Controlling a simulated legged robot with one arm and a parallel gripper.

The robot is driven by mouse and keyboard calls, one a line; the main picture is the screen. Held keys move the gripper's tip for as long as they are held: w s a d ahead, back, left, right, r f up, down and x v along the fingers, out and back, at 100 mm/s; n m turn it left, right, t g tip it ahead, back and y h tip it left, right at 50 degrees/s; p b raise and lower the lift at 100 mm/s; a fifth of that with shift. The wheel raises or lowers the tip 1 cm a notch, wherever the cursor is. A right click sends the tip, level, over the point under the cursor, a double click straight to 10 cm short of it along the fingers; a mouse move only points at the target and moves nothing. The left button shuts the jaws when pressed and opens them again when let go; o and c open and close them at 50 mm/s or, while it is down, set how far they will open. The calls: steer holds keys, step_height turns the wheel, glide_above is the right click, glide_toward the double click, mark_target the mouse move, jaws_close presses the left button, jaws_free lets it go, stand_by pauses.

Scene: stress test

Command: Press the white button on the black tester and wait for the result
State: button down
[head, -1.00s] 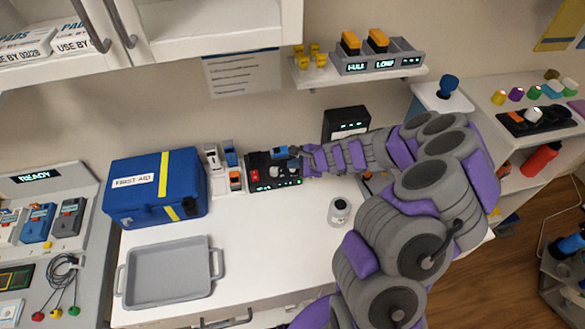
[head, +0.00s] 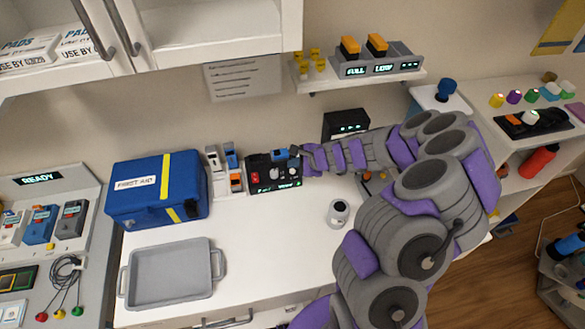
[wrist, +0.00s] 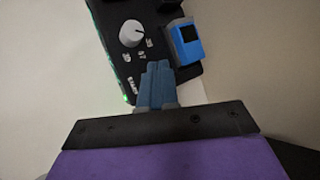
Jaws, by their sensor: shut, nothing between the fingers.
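The black tester (head: 287,181) stands at the back of the white counter. It has a red switch (head: 255,178), a pale round knob, a blue block (head: 279,155) at its top edge and small lit green marks along its front. In the wrist view the tester (wrist: 160,50) shows the pale knob (wrist: 132,33) with a pointer line and the blue block (wrist: 187,42). My gripper (wrist: 158,68) is shut and empty, its tips over the tester's face beside the blue block. I cannot tell whether they touch it. No separate white button is clear; the fingers hide part of the face.
A blue first aid case (head: 150,195) and small upright devices (head: 215,160) stand left of the tester. A grey tray (head: 170,275) lies in front, and a small round cup (head: 338,212) stands right. A dark box (head: 345,122) is behind my arm. The counter's middle is clear.

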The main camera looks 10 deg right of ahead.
mark_target(295, 174)
steer(key=shift+r, duration=0.1)
step_height(295, 174, up, 5)
steer(key=p, duration=0.4)
stand_by(0.3)
stand_by(0.7)
